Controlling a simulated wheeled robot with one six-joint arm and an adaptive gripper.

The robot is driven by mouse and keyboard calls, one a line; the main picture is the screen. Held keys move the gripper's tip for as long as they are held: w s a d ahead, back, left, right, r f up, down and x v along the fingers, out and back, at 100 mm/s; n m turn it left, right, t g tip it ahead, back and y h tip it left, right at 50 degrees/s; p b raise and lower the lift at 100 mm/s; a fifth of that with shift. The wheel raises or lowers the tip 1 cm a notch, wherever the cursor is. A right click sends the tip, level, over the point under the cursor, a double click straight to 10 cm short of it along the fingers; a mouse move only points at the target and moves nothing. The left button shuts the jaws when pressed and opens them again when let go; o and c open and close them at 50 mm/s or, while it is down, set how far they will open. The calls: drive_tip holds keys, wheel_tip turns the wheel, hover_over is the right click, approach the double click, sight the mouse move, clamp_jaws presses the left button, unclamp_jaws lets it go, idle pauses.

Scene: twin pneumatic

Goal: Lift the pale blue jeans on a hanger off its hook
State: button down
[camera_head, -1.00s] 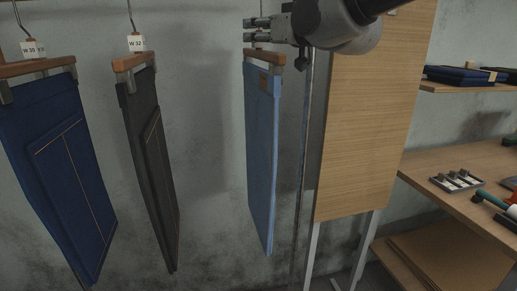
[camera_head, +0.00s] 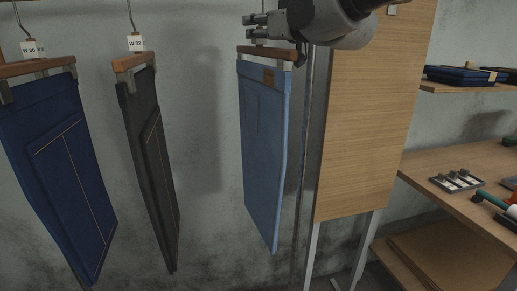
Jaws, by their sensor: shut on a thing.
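The pale blue jeans (camera_head: 262,150) hang from a wooden hanger (camera_head: 262,52) right of the middle in the head view, tilted a little. My gripper (camera_head: 252,26) is at the top of that hanger, where its hook is. It is shut on the hanger's hook, just above the wooden bar. The upper end of the hook and whatever it may hang on are hidden by my gripper or out of the picture.
Dark blue jeans (camera_head: 58,160) and dark grey jeans (camera_head: 152,165) hang on the left, with clear wall between the grey and pale blue ones. A wooden panel (camera_head: 370,120) stands close on the right. Beyond it are shelves (camera_head: 455,190) with folded jeans (camera_head: 462,75).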

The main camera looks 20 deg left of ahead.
drive_tip(key=shift+r, duration=1.7)
drive_tip(key=shift+s, duration=0.1)
drive_tip(key=s+d, duration=0.4)
drive_tip(key=s, duration=0.3)
drive_tip(key=shift+s+d, duration=0.25)
drive_tip(key=shift+d, duration=0.15)
idle(0.4)
